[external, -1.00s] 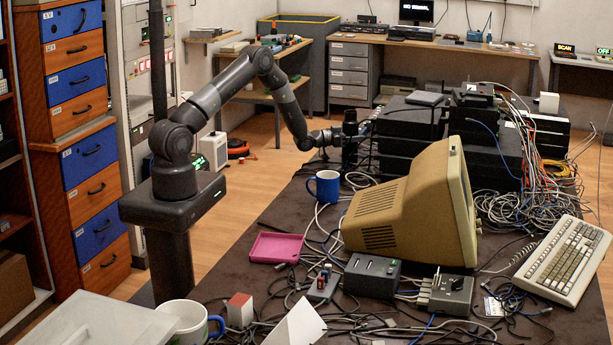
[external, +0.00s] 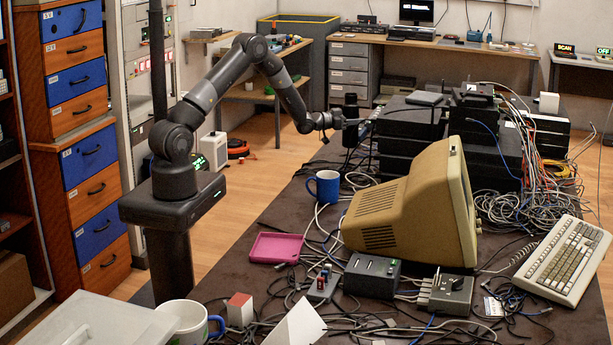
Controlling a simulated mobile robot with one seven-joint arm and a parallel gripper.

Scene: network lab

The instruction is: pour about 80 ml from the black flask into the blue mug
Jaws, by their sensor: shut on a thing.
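The blue mug (external: 324,187) stands upright on the dark table, left of the beige monitor, with its handle to the left. The black flask (external: 351,107) is at the end of my arm, beyond the mug and beside the black stacked boxes. It looks upright, but its lower part blends into dark equipment behind it. My gripper (external: 338,121) is shut on the flask and holds it up behind and above the mug, apart from it. The fingers are small and dark here. The inside of the mug is too small to judge.
A beige monitor (external: 420,205) stands right of the mug. Black boxes (external: 405,140) are stacked behind it. Loose cables lie around the mug. A pink tray (external: 275,248) and a white mug (external: 188,322) are nearer the camera. Table left of the blue mug is fairly bare.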

